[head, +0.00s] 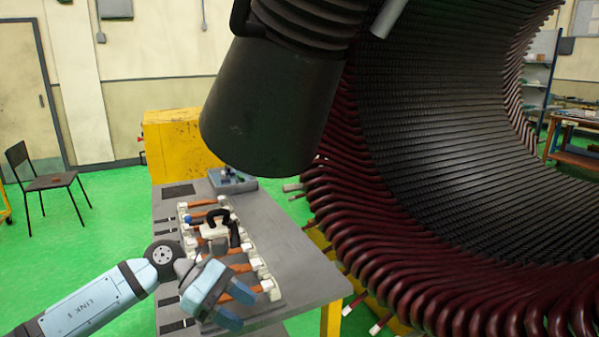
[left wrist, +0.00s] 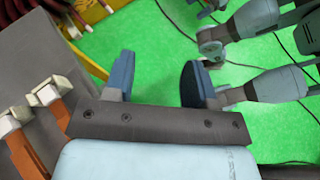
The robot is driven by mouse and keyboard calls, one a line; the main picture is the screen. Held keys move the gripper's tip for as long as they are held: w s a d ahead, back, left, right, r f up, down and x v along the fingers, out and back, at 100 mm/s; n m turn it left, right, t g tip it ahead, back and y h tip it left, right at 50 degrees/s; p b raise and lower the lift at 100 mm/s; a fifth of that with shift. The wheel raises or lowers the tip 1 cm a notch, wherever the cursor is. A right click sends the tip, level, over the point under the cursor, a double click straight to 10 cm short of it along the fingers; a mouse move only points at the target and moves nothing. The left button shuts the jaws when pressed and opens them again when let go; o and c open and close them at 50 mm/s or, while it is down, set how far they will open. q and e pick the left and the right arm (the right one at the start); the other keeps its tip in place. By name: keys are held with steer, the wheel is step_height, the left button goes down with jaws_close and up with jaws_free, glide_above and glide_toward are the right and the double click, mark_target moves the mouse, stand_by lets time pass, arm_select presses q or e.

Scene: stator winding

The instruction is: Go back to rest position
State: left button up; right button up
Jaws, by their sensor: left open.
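My left gripper (head: 225,296) is in the lower left of the head view, above the near part of a grey worktable (head: 290,252). Its blue fingers are apart and hold nothing. In the left wrist view the two fingers of the left gripper (left wrist: 158,82) stand apart with green floor between them. Copper-coloured bars with white end blocks (head: 238,268) lie in a row on the table, partly hidden by the gripper; some show at the left edge of the wrist view (left wrist: 52,100). My right gripper cannot be made out in the head view.
A large stator (head: 440,130) with dark red coil ends fills the right side. A dark cylinder (head: 270,105) hangs in the upper middle. A yellow cabinet (head: 175,145) stands behind the table, a chair (head: 50,182) at left. Green floor is open at left.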

arm_select(q)
steer(key=s+d+f+n+t+h, duration=0.1)
steer(key=s+d+n+t+h, duration=0.15)
steer(key=n+h, duration=0.4)
steer(key=s+d+f+n+t+h, duration=0.1)
steer(key=s+d+n+t+h, duration=0.2)
steer(key=n, duration=0.6)
steer(key=s+a+f+n+t+y, duration=0.2)
steer(key=a+f+n+t+y, duration=0.35)
steer(key=n, duration=0.85)
steer(key=s+a+f+n+t+y, duration=0.1)
steer(key=a+f+n+t+y, duration=0.1)
steer(key=f+n+t+y, duration=1)
steer(key=s+a+f+n+g+p, duration=0.1)
steer(key=s+a+f+n+g, duration=0.3)
steer(key=s+n, duration=0.3)
steer(key=s+a+f+n+g, duration=0.2)
steer(key=s+f+n+g, duration=0.35)
steer(key=s+n, duration=0.2)
step_height(320, 180, up, 14)
steer(key=m+p, duration=0.1)
steer(key=p, duration=1.5)
steer(key=shift+s+a+r+y+p, duration=0.2)
steer(key=shift+a+y+p, duration=0.05)
steer(key=shift+y+p, duration=0.1)
arm_select(e)
step_height(320, 180, up, 14)
steer(key=s+d, duration=0.1)
steer(key=shift+s+f, duration=0.15)
steer(key=shift+s, duration=0.1)
